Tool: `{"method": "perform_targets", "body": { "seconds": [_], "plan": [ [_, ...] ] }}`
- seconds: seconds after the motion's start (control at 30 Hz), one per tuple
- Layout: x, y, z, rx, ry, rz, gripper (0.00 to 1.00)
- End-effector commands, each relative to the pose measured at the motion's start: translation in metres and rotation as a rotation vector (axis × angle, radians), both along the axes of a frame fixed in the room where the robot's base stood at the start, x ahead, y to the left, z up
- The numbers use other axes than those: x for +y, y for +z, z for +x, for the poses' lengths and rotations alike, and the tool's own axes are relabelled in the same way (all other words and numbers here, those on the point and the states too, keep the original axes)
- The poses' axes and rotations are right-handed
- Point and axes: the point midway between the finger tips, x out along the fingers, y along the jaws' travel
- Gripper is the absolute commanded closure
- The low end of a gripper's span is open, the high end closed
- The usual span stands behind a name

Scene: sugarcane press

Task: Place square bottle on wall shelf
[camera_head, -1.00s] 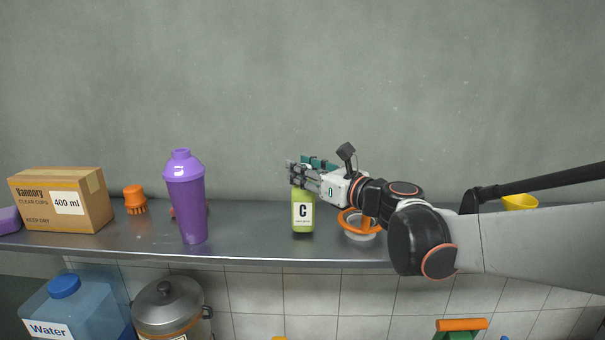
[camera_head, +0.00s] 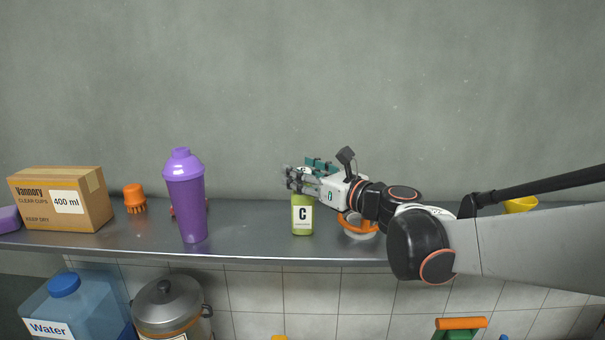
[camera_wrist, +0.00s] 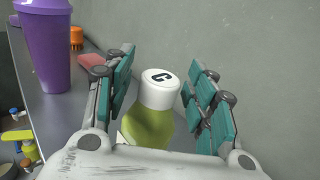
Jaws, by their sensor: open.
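The square bottle (camera_head: 302,216) is green with a white label marked C and stands upright on the grey metal wall shelf (camera_head: 250,243). In the wrist view its white cap (camera_wrist: 160,88), also marked C, rises between the teal finger pads, with the green body (camera_wrist: 148,126) below. My gripper (camera_head: 299,178) is at the height of the bottle's top, coming from the right. Its fingers are open on either side of the cap, with visible gaps, and hold nothing. The fingers hide part of the bottle's top in the head view.
A purple shaker (camera_head: 186,200), an orange brush (camera_head: 134,199) and a cardboard box (camera_head: 62,199) stand on the shelf to the left. An orange-handled ring-like thing (camera_head: 358,224) is close to the bottle's right. The wall (camera_head: 300,80) is right behind.

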Motion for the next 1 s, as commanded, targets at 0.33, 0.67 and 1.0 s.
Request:
{"method": "perform_targets", "body": {
  "seconds": [0.33,0.67,1.0],
  "plan": [
    [-0.041,-0.001,-0.043,0.000,-0.004,0.000,0.49],
    [-0.076,0.000,-0.081,0.000,-0.002,0.000,0.49],
    [-0.082,0.001,-0.088,0.000,0.000,0.000,0.49]
  ]
}}
